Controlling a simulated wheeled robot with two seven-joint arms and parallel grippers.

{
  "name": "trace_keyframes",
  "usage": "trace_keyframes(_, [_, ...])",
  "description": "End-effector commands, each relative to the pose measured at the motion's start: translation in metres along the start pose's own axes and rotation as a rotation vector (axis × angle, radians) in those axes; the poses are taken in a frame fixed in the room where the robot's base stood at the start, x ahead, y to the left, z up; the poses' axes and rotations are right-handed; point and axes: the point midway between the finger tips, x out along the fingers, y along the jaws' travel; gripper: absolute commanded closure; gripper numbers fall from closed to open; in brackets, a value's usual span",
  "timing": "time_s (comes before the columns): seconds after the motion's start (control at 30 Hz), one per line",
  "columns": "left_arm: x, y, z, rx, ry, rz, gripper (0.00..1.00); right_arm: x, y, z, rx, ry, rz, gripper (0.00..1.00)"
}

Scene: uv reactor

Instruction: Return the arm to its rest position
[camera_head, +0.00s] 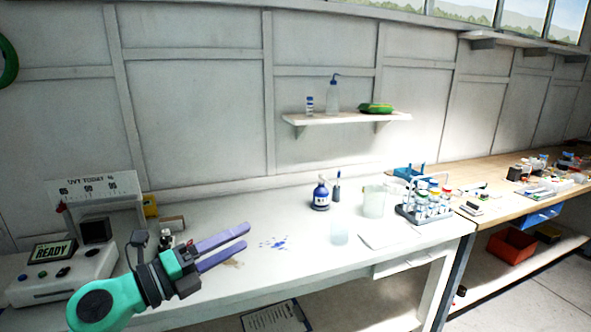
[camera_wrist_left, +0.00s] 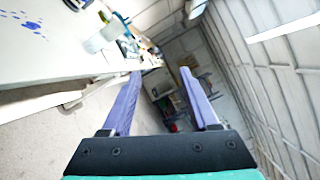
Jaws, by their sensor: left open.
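My left arm (camera_head: 105,303) is teal and black and comes in from the lower left in the head view. Its gripper (camera_head: 246,242) has two purple fingers, spread apart, pointing right above the white bench (camera_head: 300,285). In the left wrist view the fingers (camera_wrist_left: 158,85) are apart with nothing between them. The UV reactor (camera_head: 65,272), with a "READY" screen, stands on the bench at the left, beside my arm. My right gripper is not in view.
Blue spots (camera_head: 274,244) mark the bench near the fingertips. A blue bottle (camera_head: 321,195), a clear beaker (camera_head: 375,200), a smaller cup (camera_head: 339,232) and a rack of capped vials (camera_head: 428,207) stand to the right. A wall shelf (camera_head: 345,118) hangs above. A wooden bench (camera_head: 500,180) adjoins at right.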

Motion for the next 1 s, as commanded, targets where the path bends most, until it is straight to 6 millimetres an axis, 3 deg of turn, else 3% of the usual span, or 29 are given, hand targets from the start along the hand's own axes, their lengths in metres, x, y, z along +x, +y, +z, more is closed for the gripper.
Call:
trace_keyframes(0.07, [-0.011,-0.010,0.026,-0.276,-0.244,-0.151,0.39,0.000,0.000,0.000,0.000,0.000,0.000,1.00])
trace_keyframes(0.13, [-0.037,0.012,0.056,-0.546,-0.499,-0.204,0.39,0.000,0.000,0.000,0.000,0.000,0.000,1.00])
trace_keyframes(0.17, [-0.051,0.031,0.065,-0.667,-0.609,-0.201,0.39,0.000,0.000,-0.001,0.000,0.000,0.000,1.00])
trace_keyframes(0.2, [-0.072,0.063,0.070,-0.829,-0.755,-0.172,0.39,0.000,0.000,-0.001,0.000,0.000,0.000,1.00])
trace_keyframes(0.27, [-0.101,0.111,0.064,-1.039,-0.939,-0.096,0.39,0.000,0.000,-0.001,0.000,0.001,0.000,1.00])
trace_keyframes(0.3, [-0.119,0.141,0.051,-1.160,-1.040,-0.029,0.39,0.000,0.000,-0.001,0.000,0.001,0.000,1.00])
trace_keyframes(0.4, [-0.155,0.199,0.007,-1.402,-1.227,0.155,0.39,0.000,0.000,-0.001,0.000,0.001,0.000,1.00])
trace_keyframes(0.5, [-0.181,0.233,-0.042,-1.575,-1.343,0.333,0.39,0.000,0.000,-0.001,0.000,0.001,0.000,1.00])
trace_keyframes(0.7, [-0.216,0.261,-0.131,-1.815,-1.460,0.663,0.39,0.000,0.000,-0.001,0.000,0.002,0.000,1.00])
trace_keyframes(0.87, [-0.238,0.261,-0.196,-1.959,-1.490,0.921,0.39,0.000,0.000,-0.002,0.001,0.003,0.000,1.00])
trace_keyframes(1.0, [-0.234,0.310,-0.214,-1.954,-1.501,0.961,0.39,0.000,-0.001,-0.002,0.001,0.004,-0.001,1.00])
